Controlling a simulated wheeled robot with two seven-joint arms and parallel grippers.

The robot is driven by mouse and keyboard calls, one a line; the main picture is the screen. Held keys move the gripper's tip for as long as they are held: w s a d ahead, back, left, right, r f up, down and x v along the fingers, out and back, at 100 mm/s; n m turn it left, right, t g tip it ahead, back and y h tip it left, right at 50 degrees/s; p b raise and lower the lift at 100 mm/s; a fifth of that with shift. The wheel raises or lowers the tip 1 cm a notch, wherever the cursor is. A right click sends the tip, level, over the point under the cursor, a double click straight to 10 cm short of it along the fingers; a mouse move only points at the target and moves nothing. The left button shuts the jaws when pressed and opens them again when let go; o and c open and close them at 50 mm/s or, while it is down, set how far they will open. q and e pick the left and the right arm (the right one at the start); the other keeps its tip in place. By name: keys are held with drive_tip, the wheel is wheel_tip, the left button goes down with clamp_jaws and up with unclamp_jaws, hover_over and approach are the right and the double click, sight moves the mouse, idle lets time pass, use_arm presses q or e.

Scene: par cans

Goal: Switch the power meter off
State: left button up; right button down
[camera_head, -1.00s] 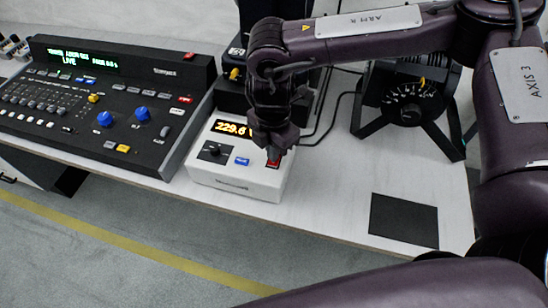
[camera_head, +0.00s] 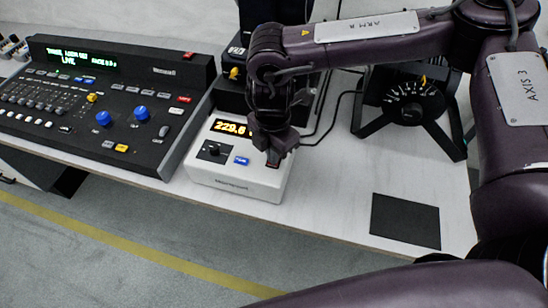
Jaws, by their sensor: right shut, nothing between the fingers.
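The power meter (camera_head: 234,187) is a white box near the table's front edge, with a lit amber display (camera_head: 231,128) that reads about 229. Its sloped top carries a black knob (camera_head: 213,149), a blue button (camera_head: 241,161) and, at the right, a red switch (camera_head: 272,166) mostly hidden by my gripper. My right gripper (camera_head: 273,160) is shut and empty, pointing down at the red switch. I cannot tell whether its tips touch the switch. My left gripper is out of view.
A black mixing console (camera_head: 100,105) with lit green text stands left of the meter. A black lamp-like fixture (camera_head: 412,105) with a dial stands at the back right, with cables between. A black square mat (camera_head: 405,221) lies at front right, with bare white table around it.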

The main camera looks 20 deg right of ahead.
drive_tip(key=shift+f, duration=0.25)
drive_tip(key=shift+s+r, duration=0.1)
drive_tip(key=shift+r, duration=0.1)
drive_tip(key=shift+r+p, duration=0.95)
wheel_tip(320, 180, up, 5)
drive_tip(key=p, duration=0.4)
drive_tip(key=shift+f, duration=0.1)
